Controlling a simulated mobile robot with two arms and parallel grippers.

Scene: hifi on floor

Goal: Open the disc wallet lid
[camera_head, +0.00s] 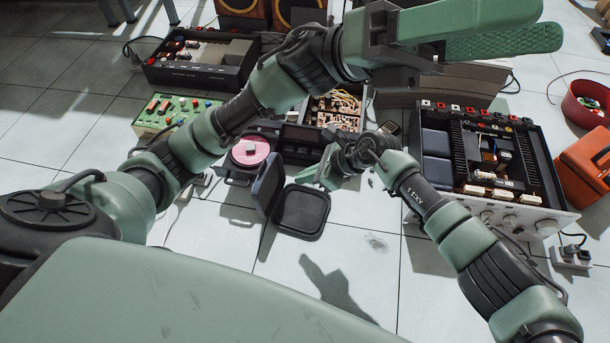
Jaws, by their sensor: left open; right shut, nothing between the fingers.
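A dark, rounded square case, which I take for the disc wallet (300,213), lies on the floor at the middle of the view. A dark panel (267,184) stands steeply at its left; it looks like the lid, but I cannot tell how they join. A pink disc (250,152) lies just behind the panel. My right gripper (312,175) is shut and empty, just above the back edge of the case; contact cannot be told. My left gripper (548,24) is open and empty, high at the upper right, far from the case.
An open amplifier chassis (480,155) stands at the right, by an orange box (588,165) and a red bowl (588,103). A green circuit board (172,114) and a black open unit (200,62) lie at the back left. The tiled floor (370,265) in front is clear.

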